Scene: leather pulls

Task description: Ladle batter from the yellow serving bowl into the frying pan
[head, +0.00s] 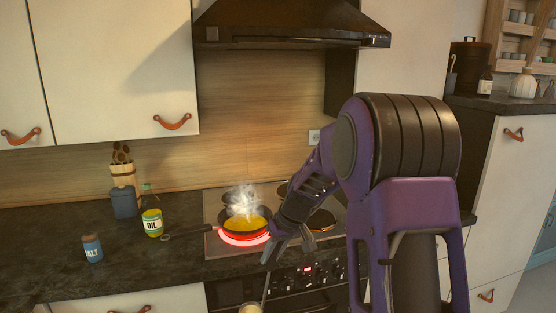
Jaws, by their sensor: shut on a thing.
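The dark frying pan (224,234) sits on a glowing red burner, its handle pointing left. Yellow batter (245,225) lies in it and white steam rises above. My gripper (273,256) is just right of and nearer than the pan, pointing down, shut on a thin handle (265,287). The handle runs down to a small rounded cream-yellow thing (250,308) at the bottom edge, which looks like the ladle's cup but is partly cut off. I cannot make out a separate yellow serving bowl.
An oil jar (152,223) stands left of the pan handle, and a salt jar (92,248) farther left. A blue crock (124,202) and a utensil holder are behind. The range hood (290,24) overhangs the hob. The dark left counter (45,265) is mostly clear.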

